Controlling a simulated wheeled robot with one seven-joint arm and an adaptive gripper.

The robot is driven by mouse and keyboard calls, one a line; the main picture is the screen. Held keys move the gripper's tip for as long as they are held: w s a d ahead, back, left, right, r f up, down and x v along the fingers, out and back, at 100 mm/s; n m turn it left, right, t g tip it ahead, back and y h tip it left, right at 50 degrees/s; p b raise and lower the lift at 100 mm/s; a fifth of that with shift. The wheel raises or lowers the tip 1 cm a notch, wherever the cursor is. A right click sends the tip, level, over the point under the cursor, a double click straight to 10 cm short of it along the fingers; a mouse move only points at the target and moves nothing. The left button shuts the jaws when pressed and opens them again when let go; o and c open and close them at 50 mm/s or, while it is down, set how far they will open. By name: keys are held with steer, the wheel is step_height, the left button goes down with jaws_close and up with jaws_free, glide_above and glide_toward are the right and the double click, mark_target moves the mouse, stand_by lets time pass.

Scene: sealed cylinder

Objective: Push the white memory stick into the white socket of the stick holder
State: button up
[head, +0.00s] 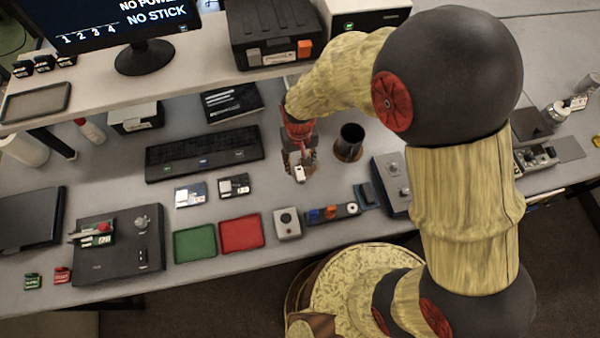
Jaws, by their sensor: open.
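My gripper (299,158) hangs over the middle of the desk, right of the long black keyboard-like unit, with its jaws open. A small white piece (299,173) shows at its fingertips. It may be the white memory stick, but whether it lies between the fingers or below them is unclear. A dark strip (322,216) near the front edge carries a blue, an orange-red and a white part. It may be the stick holder, lower right of my gripper. Its sockets are too small to make out.
A dark cup (349,142) stands just right of my gripper. A grey box with a knob (287,223), a red tray (241,234) and a green tray (195,243) line the front. A monitor (112,18) reads "NO STICK". Bare desk lies between my gripper and the front row.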

mark_target(300, 173)
steer(key=shift+s+f+b, duration=0.15)
steer(key=shift+f+b, duration=0.2)
steer(key=shift+f, duration=2.3)
steer(key=shift+c, duration=0.5)
steer(key=c, duration=0.7)
steer(key=shift+c, duration=0.6)
steer(key=shift+r, duration=0.1)
